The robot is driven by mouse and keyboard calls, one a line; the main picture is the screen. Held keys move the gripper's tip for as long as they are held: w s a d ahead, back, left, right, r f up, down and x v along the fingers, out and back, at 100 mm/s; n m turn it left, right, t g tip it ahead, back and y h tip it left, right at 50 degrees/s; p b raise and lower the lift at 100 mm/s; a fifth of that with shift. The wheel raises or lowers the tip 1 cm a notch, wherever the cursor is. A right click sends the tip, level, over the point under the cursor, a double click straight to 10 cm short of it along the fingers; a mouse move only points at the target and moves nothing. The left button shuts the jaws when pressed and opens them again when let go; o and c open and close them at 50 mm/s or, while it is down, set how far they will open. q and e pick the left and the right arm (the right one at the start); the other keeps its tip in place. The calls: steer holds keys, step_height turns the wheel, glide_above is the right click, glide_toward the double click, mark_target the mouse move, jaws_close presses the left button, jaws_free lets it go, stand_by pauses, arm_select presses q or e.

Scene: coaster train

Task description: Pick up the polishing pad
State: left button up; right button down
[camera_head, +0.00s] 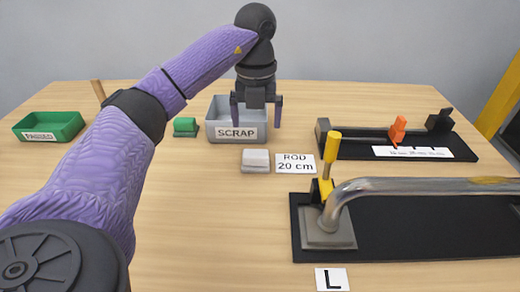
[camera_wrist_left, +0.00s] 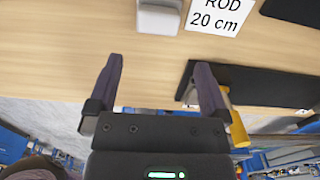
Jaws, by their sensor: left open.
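A small pale block with a white top and grey base (camera_head: 256,160), which looks like the polishing pad, lies on the table left of the ROD 20 cm card (camera_head: 296,163). It also shows at the top edge of the left wrist view (camera_wrist_left: 158,17), partly cut off. A small green block (camera_head: 185,127) sits further back to the left. My left gripper (camera_head: 256,115) is open and empty, raised above the table, with the SCRAP bin behind it in the head view. In the left wrist view its fingertips (camera_wrist_left: 159,65) point towards the pale block, apart from it. My right gripper is not in view.
The grey SCRAP bin (camera_head: 237,133) and green PASSED tray (camera_head: 68,129) stand at the back. A black measuring fixture (camera_head: 445,146) is at right. A toggle clamp (camera_head: 329,162) and metal tube (camera_head: 420,185) sit on a black board (camera_head: 410,238) at front right. The table's front middle is clear.

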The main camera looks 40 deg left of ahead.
mark_target(255, 153)
arm_select(q)
steer(key=shift+f, duration=0.6)
step_height(255, 153, down, 9)
steer(key=b, duration=0.4)
steer(key=shift+a+b, duration=0.15)
steer(key=shift+b, duration=0.15)
steer(key=shift+r, duration=0.15)
steer(key=c, duration=0.9)
steer(key=shift+c, duration=0.8)
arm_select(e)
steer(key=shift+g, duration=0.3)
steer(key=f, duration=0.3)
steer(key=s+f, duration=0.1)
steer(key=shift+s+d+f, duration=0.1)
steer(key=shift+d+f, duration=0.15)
